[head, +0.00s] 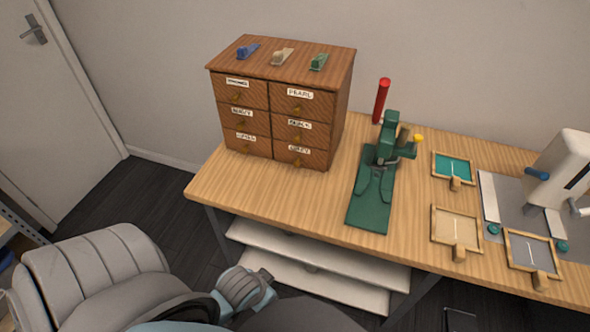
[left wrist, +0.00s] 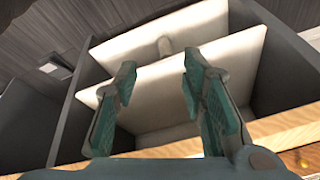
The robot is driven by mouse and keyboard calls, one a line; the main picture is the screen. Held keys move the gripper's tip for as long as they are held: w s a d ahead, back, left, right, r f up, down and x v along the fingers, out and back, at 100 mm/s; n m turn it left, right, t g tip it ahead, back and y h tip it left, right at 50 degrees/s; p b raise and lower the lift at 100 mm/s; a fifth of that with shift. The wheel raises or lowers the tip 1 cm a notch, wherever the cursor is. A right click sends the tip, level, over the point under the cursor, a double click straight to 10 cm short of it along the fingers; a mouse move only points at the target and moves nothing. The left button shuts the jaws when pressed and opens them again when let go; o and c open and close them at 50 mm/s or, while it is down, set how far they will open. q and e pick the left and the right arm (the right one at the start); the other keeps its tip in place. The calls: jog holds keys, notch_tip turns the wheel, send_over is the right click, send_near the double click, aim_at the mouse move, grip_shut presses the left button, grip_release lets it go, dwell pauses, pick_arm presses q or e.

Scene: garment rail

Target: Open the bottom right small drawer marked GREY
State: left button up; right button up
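A wooden cabinet (head: 340,100) of small labelled drawers stands on the table, with two columns of three drawers. The bottom right drawer (head: 315,160) has a small label that is hard to read and a small brass knob; its front looks flush with the cabinet. My left arm (head: 245,287) is low at the bottom of the head view, in front of the table and well short of the cabinet. In the left wrist view my left gripper (left wrist: 160,64) is open and empty, its teal-padded fingers apart. My right gripper is in no view.
Three small coloured clips, blue (head: 248,51), beige (head: 282,57) and green (head: 319,62), lie on the cabinet. A green press (head: 375,190) stands to its right on the wooden table (head: 310,205). White shelves (head: 330,287) sit under the tabletop. Tabletop before the drawers is clear.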

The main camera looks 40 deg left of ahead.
pick_arm(q)
jog(key=w+a+r+n+t+y, duration=0.1)
jog(key=w+a+r+t, duration=0.15)
jog(key=w+r, duration=0.3)
jog(key=n+t+y, duration=0.2)
jog(key=n+t, duration=0.1)
jog(key=t, duration=0.3)
send_near(296, 164)
jog(key=shift+t, duration=0.25)
jog(key=b+x, duration=0.1)
jog(key=x, duration=0.1)
jog(key=b+x, duration=0.1)
jog(key=x, duration=0.2)
jog(key=b+x, duration=0.1)
jog(key=x, duration=0.2)
jog(key=shift+f, duration=0.35)
jog(key=shift+r, duration=0.1)
jog(key=shift+c, duration=0.3)
grip_shut()
